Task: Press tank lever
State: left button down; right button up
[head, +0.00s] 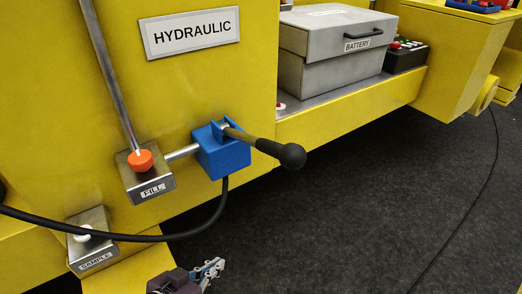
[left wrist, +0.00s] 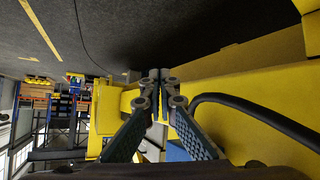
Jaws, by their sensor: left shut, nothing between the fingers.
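The lever (head: 265,146) has a metal rod and a black grip with a round knob. It sticks out to the right from a blue valve block (head: 222,155) on the yellow hydraulic tank (head: 200,85). My left gripper (head: 216,266) is at the bottom of the head view, below the valve block and apart from the lever. In the left wrist view its fingertips (left wrist: 160,75) are together with nothing between them. The lever cannot be made out in that view. My right gripper is not in view.
A black hose (head: 150,238) runs from under the valve block to the left, above my left gripper; it also shows in the left wrist view (left wrist: 255,112). The FILL fitting (head: 151,187) and SAMPLE fitting (head: 95,258) stick out left. Dark floor (head: 370,210) is free at right.

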pick_arm(q)
jog(key=d+r+m+t+h, duration=0.1)
jog(key=d+r+t+h, duration=0.2)
jog(key=r, duration=0.7)
jog(key=d+r+t+h, duration=0.1)
jog(key=d+r+h, duration=0.25)
jog(key=r, duration=0.65)
notch_tip(320, 180, up, 13)
jog(key=s+a+n+t+h, duration=0.1)
jog(key=a+t+h, duration=0.2)
jog(key=h, duration=0.1)
jog(key=shift+s+f+h, duration=0.2)
jog(key=shift+s+h, duration=0.15)
jog(key=shift+d+r+t, duration=0.1)
jog(key=shift+t, duration=0.2)
notch_tip(320, 180, up, 5)
jog(key=p, duration=0.6)
send_over(261, 148)
jog(key=s+a, duration=0.1)
jog(key=s, duration=0.1)
jog(key=f, duration=0.1)
jog(key=f+b, duration=0.1)
jog(key=f, duration=0.1)
jog(key=shift+s+d, duration=0.15)
jog(key=shift+d, duration=0.25)
jog(key=shift+s+d+f, duration=0.15)
jog(key=shift+s+f, duration=0.05)
jog(key=shift+f, duration=0.4)
